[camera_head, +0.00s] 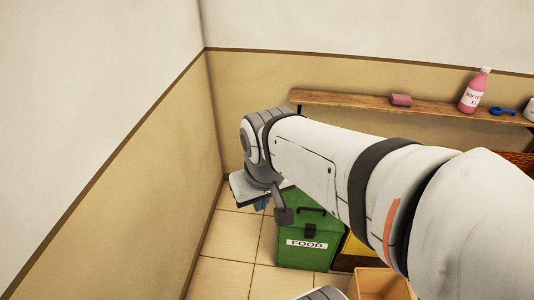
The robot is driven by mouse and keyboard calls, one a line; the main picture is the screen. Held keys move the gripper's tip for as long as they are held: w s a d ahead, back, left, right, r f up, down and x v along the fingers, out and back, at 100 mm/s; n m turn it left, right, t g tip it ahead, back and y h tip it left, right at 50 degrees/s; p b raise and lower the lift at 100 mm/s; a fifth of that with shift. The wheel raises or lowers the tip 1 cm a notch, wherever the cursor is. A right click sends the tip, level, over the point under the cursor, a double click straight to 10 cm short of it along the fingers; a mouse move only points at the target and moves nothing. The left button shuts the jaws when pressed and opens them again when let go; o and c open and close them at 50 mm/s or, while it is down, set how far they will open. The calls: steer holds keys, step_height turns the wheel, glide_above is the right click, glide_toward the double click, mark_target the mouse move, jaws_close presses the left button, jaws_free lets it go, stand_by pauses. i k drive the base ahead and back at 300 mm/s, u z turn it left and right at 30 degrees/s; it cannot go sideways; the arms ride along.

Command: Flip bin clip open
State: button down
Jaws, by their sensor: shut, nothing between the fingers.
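A green bin (310,257) with a white FOOD label stands on the tiled floor, below and beyond my arm. My gripper (283,215) points down at the bin's upper left corner, left of the black part. It is shut and empty. I cannot tell whether it touches the bin. My arm hides part of the lid and the bin's right side.
A wooden shelf (350,106) on the back wall holds a pink roll (401,100), a pink bottle (473,91) and a blue item (502,112). A yellow bin (354,250) stands right of the green one. A cardboard box (380,286) is in front. Floor at left is clear.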

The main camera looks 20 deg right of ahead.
mark_target(309, 234)
steer(key=z, duration=0.1)
steer(key=i, duration=0.8)
steer(key=z, duration=1.55)
